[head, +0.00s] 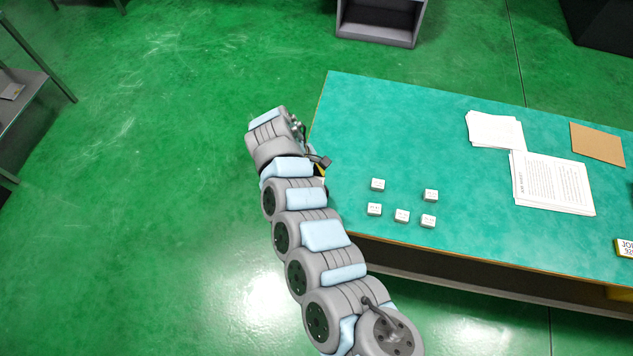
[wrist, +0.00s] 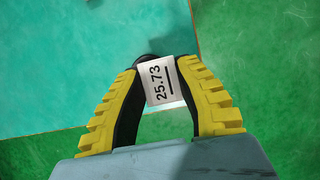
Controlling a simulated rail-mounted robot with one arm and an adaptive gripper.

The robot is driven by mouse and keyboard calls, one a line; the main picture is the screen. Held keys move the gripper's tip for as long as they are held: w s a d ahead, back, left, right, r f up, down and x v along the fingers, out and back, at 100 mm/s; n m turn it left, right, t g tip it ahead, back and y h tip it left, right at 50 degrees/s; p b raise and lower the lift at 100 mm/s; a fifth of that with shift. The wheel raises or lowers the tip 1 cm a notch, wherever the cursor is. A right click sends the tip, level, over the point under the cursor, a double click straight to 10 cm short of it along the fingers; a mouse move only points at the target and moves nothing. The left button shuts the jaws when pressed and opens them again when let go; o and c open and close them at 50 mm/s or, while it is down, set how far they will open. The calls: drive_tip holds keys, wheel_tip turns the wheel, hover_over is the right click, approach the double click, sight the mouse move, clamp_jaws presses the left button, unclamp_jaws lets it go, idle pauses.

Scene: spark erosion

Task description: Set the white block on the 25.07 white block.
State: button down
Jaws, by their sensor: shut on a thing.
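My gripper (wrist: 157,72) is shut on a white block (wrist: 160,86) marked 25.73, with a black underline below the number. Its yellow and black fingers press on two opposite sides of it. In the head view my gripper (head: 320,170) is at the left edge of the green table, mostly hidden behind my arm. Several small white blocks stand apart on the table: one at the back left (head: 378,185), one at the back right (head: 430,195), and a front row (head: 401,215). Their numbers are too small to read, so I cannot tell which is 25.07.
The green table (head: 450,130) has clear room behind the blocks. Papers (head: 552,182) and a brown sheet (head: 597,143) lie to the right. A lettered sign (head: 625,248) is at the right edge. A grey shelf unit (head: 380,22) stands on the floor behind.

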drive_tip(key=shift+w+f+b, duration=0.6)
drive_tip(key=shift+w+f, duration=0.6)
drive_tip(key=shift+f, duration=0.05)
drive_tip(key=shift+w+f, duration=0.2)
drive_tip(key=shift+f, duration=0.3)
drive_tip(key=shift+w+a+f+b, duration=0.1)
drive_tip(key=shift+w+f+b, duration=0.55)
drive_tip(key=shift+b, duration=0.15)
drive_tip(key=shift+s+f+b, duration=0.1)
drive_tip(key=shift+f+b, duration=0.2)
drive_tip(key=shift+f, duration=0.95)
drive_tip(key=shift+f, duration=0.15)
drive_tip(key=c, duration=0.8)
unclamp_jaws()
drive_tip(key=shift+c, duration=0.2)
